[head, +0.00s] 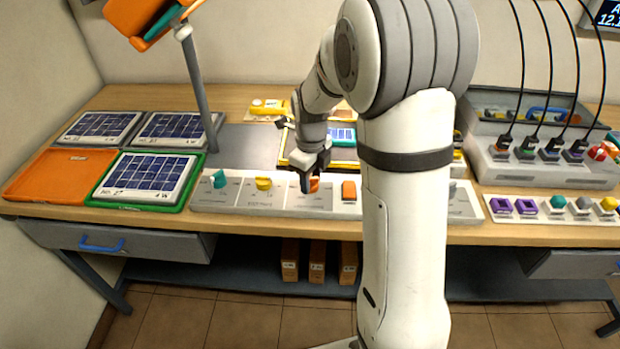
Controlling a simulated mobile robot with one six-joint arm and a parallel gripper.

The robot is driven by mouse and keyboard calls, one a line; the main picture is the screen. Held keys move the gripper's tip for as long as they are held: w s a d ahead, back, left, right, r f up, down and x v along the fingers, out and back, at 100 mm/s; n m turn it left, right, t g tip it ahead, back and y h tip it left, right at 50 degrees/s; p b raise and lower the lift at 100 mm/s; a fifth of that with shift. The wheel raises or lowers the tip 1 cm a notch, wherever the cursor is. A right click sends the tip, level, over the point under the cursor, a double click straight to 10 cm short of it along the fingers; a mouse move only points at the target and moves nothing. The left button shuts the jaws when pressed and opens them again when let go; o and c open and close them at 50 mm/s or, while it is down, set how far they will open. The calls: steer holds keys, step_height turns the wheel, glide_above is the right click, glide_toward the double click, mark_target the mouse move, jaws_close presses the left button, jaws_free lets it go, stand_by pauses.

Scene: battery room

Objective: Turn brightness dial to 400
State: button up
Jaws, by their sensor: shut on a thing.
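A white control panel (232,202) runs along the front of the bench. It carries a teal dial (219,179), a yellow dial (263,183) and an orange dial (315,184). My gripper (308,184) points down at the panel and is shut on the orange dial, whose left side it partly hides. The panel's print and scale marks are too small to read, so I cannot tell which dial is labelled brightness or what value it points to. An orange switch (349,190) sits just right of the orange dial.
My arm hides the panel's right part. Solar panels (150,177) and an orange tray (50,175) lie at left, beside a lamp post (198,90). A grey box with cables (540,165) stands at right. A framed small panel (341,136) lies behind my gripper.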

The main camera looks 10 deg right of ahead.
steer(key=shift+w+r+m, duration=0.15)
steer(key=shift+m, duration=1.35)
steer(key=o, duration=1)
steer(key=shift+r, duration=3.8)
